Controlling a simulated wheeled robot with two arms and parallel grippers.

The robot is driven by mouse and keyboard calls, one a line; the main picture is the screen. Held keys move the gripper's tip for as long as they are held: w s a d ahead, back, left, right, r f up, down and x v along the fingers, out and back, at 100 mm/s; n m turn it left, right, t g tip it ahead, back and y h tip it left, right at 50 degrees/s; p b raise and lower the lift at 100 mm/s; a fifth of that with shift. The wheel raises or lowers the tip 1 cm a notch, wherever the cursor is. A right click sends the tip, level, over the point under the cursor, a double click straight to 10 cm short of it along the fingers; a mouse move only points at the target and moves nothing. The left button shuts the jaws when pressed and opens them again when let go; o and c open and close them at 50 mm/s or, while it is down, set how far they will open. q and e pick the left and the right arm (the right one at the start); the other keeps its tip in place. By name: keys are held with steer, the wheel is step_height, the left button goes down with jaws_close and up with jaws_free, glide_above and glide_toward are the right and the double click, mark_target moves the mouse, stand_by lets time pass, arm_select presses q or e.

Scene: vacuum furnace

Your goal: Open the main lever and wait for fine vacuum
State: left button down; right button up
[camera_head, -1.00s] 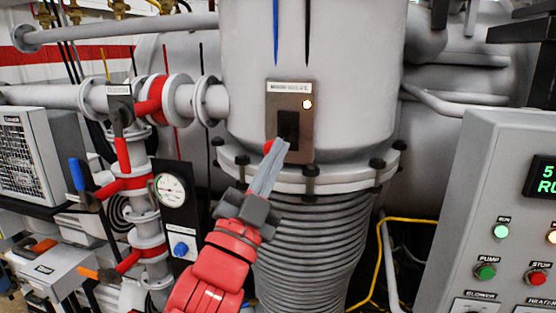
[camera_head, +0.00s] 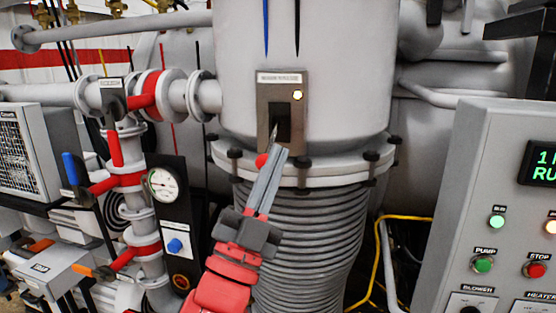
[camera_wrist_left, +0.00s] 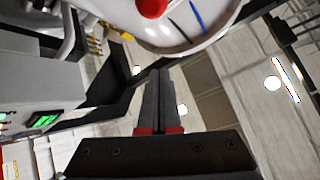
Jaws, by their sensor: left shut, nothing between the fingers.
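The main lever has a red knob (camera_head: 262,160) and comes out of a dark slot in a brown plate (camera_head: 266,92) on the grey vessel. A small light glows on the plate. The lever points downward and out, with a thin light rod showing above the knob. My left gripper (camera_head: 277,155) is shut and empty, its fingertips just right of the knob and in front of the slot's lower end. I cannot tell whether they touch the lever. In the left wrist view, a red ball (camera_wrist_left: 152,7) shows at the top edge, beyond the shut fingers. My right gripper is not in view.
A control panel (camera_head: 450,190) with a green display and buttons stands at right. At left are red-banded pipes with a red handle (camera_head: 115,150), a blue handle (camera_head: 70,168), orange handles and a round gauge (camera_head: 165,187). A bolted flange (camera_head: 330,168) and bellows lie below the plate.

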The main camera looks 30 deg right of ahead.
arm_select(q)
steer(key=w+b+v, duration=0.1)
steer(key=v, duration=0.7)
steer(key=shift+f+t, duration=0.3)
steer(key=shift+f, duration=0.1)
steer(key=shift+d, duration=0.15)
